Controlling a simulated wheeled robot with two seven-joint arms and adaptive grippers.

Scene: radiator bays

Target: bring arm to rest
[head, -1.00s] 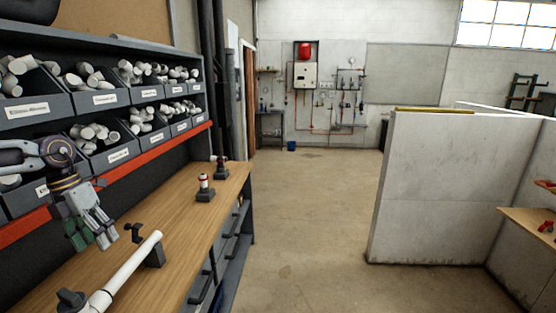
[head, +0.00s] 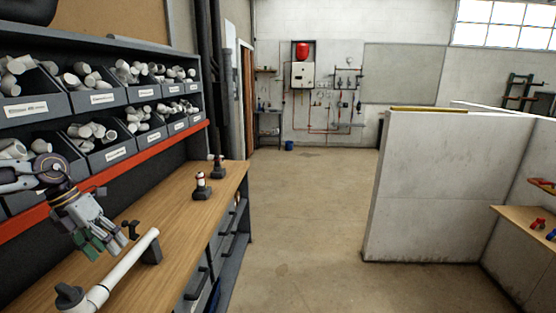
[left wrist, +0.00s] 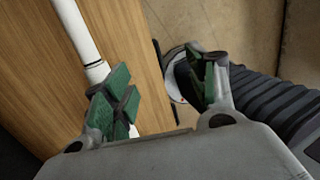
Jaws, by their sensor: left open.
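My left gripper (head: 103,246) hangs over the left part of the workbench, open and empty, with green pads on its fingers. In the left wrist view its two fingers (left wrist: 158,92) stand wide apart. A white pipe (head: 125,270) lies in dark holders on the bench, just right of and below the gripper in the head view. The pipe (left wrist: 78,30) also shows in the left wrist view, running down behind one finger. I cannot tell the exact gap between finger and pipe. My right gripper is not in view.
A shelf of grey bins (head: 88,99) with white fittings stands behind the wooden bench (head: 183,219). Two small dark-based fittings (head: 202,188) stand at the bench's far end. Open floor (head: 305,215) lies to the right, before a pale partition (head: 440,185).

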